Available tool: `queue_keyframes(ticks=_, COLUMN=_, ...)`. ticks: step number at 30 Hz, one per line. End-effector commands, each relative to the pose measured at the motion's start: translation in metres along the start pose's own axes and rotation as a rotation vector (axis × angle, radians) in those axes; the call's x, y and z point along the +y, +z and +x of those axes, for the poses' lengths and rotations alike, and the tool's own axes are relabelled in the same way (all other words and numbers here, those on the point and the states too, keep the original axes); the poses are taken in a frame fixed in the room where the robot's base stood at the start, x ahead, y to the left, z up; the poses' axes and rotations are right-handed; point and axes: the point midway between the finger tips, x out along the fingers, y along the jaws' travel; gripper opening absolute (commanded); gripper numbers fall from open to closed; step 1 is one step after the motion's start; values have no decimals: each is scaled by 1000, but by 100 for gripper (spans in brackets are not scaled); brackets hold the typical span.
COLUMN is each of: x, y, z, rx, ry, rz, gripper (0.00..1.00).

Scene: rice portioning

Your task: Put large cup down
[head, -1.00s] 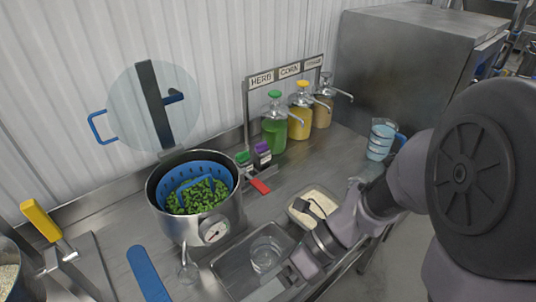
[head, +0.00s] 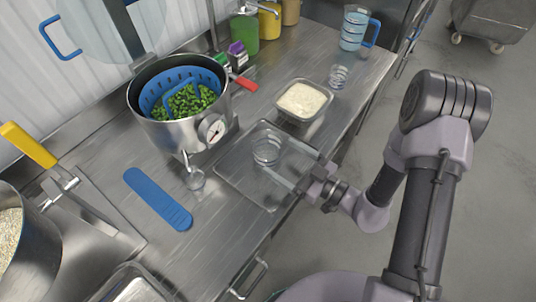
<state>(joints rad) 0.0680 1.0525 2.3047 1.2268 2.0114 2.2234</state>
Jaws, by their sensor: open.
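A clear, round large cup (head: 267,150) stands upright in a shallow metal tray (head: 236,178) at the middle of the counter in the head view. It looks empty. My gripper (head: 304,184) is at the tray's right edge, to the lower right of the cup. Its jaws are open and a gap shows between it and the cup. The fingertips are small and hard to make out against the shiny metal.
A pot with a blue strainer of green vegetables (head: 190,101) stands left. A rice container (head: 302,100), a small clear cup (head: 339,76) and a blue-handled jug (head: 355,30) stand to the right. A blue flat tool (head: 157,199) lies in front of the pot. A small cup (head: 196,180) sits under the spout.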

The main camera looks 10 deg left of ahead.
Motion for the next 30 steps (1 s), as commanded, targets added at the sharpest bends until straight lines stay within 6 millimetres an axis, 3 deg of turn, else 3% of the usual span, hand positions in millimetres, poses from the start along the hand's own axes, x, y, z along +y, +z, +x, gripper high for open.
queue_keyframes(ticks=9, x=0, y=-2, z=52, rx=1, ry=-2, rz=-1, gripper=90)
queue_keyframes(ticks=17, x=1, y=-4, z=56, rx=0, ry=0, rz=0, gripper=90)
queue_keyframes(ticks=27, x=1, y=-4, z=56, rx=0, ry=-1, rz=-1, gripper=23)
queue_keyframes(ticks=30, x=1, y=-4, z=56, rx=0, ry=-1, rz=-1, gripper=19)
